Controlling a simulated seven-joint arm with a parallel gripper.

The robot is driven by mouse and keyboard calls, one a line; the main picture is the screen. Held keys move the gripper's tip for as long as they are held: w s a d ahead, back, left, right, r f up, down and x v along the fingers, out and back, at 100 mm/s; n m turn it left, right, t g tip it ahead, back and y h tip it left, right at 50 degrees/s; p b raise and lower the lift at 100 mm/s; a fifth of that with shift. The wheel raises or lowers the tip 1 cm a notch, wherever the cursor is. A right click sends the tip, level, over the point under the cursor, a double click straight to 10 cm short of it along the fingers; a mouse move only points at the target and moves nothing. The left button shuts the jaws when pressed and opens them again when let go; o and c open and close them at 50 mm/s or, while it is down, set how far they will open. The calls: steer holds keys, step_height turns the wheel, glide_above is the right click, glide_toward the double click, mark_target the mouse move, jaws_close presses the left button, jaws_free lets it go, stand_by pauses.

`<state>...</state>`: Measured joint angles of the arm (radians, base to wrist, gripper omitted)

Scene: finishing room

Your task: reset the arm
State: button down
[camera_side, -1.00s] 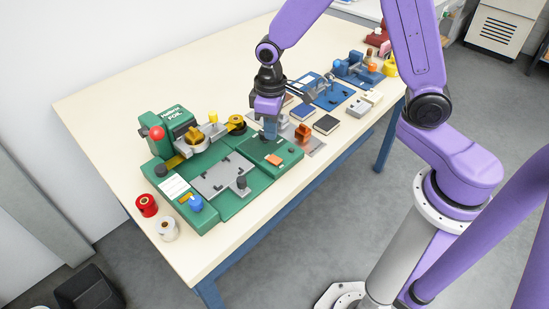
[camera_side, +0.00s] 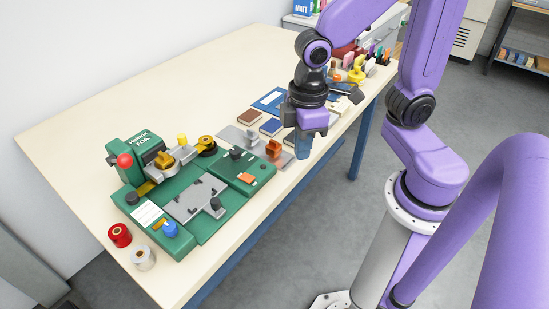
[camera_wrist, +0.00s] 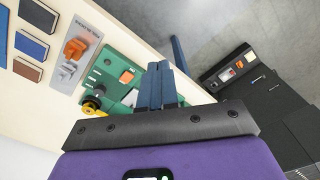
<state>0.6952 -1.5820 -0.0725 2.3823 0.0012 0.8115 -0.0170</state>
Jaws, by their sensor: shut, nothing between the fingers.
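My gripper (camera_side: 303,152) hangs pointing down near the table's front edge in the side view, right of the green foil machine (camera_side: 205,232). Its blue-grey fingers are together with nothing between them, and the wrist view shows them side by side (camera_wrist: 162,72). The fingers appear above the surface, apart from the machine. In the wrist view, part of the green machine (camera_wrist: 104,72) shows beyond the fingers on the left. My arm partly covers the far end of the table.
The pale table (camera_side: 110,100) is clear at back left. Red (camera_side: 119,235) and white (camera_side: 143,257) rolls stand at front left. Grey floor lies past the front edge.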

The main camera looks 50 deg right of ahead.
steer(key=s+d+r+n, duration=0.2)
steer(key=s+d, duration=0.1)
steer(key=s, duration=0.5)
steer(key=shift+d, duration=0.3)
stand_by(0.4)
